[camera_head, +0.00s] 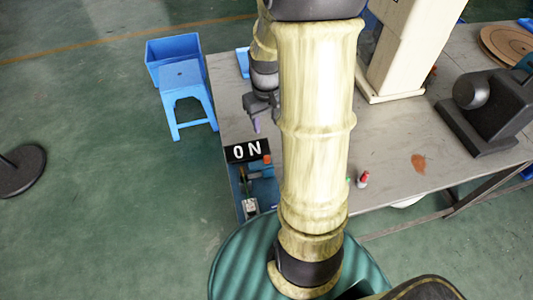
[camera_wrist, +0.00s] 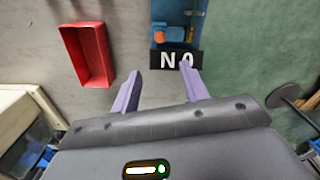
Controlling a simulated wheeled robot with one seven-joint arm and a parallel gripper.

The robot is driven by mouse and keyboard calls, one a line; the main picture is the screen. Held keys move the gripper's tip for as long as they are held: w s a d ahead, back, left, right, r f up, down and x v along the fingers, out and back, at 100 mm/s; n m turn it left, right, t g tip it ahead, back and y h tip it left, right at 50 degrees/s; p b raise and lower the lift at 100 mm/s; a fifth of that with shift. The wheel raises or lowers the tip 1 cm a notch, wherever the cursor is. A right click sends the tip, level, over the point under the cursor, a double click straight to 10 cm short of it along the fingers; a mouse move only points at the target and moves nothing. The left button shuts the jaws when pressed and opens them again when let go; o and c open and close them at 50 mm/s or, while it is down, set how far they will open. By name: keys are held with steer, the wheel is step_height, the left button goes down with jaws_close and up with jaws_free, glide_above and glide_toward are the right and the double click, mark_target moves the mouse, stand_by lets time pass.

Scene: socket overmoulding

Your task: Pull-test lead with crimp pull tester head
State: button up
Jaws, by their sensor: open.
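The pull tester is a blue unit with a black readout (camera_head: 248,151) showing a 0 and an N, at the table's left front edge. An orange knob (camera_head: 267,159) and a small whitish and dark part (camera_head: 250,205) are on its blue body (camera_head: 268,190). In the wrist view its readout (camera_wrist: 175,59) is just beyond my fingertips. My gripper (camera_head: 256,118) has purple fingers; in the wrist view (camera_wrist: 158,78) they are spread with nothing between them. It is above the table, behind the readout in the head view. I cannot make out a lead or separate tester head.
A red tray (camera_wrist: 70,40) lies left of the tester in the wrist view. A cream column machine (camera_head: 405,50) and a black machine (camera_head: 490,105) stand on the table's right. A small red-and-white item (camera_head: 363,180) is near the front edge. A blue stool (camera_head: 185,75) is on the floor.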

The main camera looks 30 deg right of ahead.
mark_target(266, 157)
step_height(266, 157, down, 18)
steer(key=shift+r+p, duration=0.25)
steer(key=shift+p, duration=0.05)
stand_by(0.5)
steer(key=shift+c, duration=0.5)
jaws_close()
